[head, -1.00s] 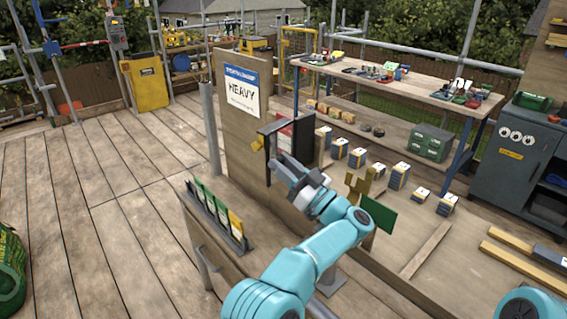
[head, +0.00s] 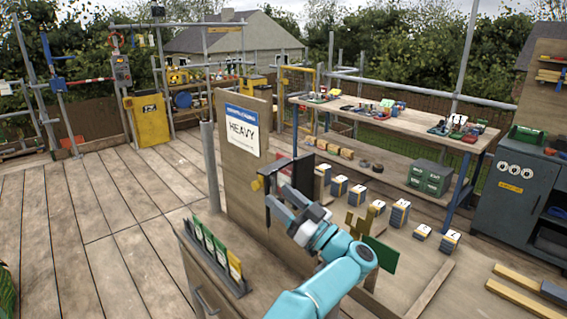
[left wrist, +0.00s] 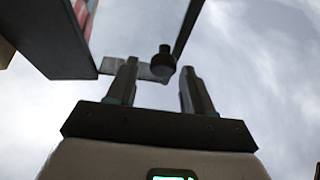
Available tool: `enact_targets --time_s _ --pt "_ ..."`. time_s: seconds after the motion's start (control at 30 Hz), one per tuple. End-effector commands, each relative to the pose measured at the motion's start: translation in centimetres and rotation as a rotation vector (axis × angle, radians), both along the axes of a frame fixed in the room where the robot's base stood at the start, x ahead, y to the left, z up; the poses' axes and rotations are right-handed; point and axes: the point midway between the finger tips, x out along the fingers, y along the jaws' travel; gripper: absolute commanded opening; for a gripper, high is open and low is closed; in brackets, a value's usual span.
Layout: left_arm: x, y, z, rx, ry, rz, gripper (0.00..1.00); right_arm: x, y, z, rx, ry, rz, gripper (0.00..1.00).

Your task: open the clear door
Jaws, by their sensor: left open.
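A dark box (head: 306,172) is fixed to the upright wooden board, mostly hidden behind my left gripper in the head view. In the left wrist view the box (left wrist: 62,52) is at upper left with something red inside. The clear door (left wrist: 128,30) shows there as a see-through pane with a dark edge bar and a round dark knob (left wrist: 162,62). How far the door stands open I cannot tell. My left gripper (head: 280,198) is open and empty, in front of the box. The knob appears between its fingertips (left wrist: 160,82), with no clear contact. My right gripper is out of view.
The wooden board (head: 236,165) with a HEAVY sign stands beside the box, with a yellow piece (head: 257,184) on it. A rack of green and yellow cards (head: 215,252) is at lower left. A workbench (head: 390,118) stands behind. Open floor lies left.

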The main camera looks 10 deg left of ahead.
Motion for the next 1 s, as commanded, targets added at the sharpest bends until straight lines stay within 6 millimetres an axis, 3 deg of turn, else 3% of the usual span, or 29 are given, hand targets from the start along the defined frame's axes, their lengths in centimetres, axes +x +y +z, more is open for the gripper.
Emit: enact_targets --time_s 0.17,0.27,0.33,0.5,0.73,1.0 --pt "-0.1 0.0 4.7 -0.004 -0.008 0.001 0.52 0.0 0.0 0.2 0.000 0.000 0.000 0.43" --pt "-0.1 0.0 7.8 -0.003 -0.007 0.000 0.52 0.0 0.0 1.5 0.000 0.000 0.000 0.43" --pt "-0.1 0.0 10.3 -0.002 -0.006 0.000 0.52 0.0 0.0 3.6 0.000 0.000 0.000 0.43" --pt "0.0 0.0 14.2 0.000 -0.002 -0.001 0.52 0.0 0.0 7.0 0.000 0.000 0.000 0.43" --pt "0.0 0.1 17.5 0.000 -0.001 0.000 0.52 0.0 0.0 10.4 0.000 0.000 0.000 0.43" --pt "0.0 0.1 18.5 0.000 -0.001 0.000 0.52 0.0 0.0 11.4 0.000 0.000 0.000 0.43"
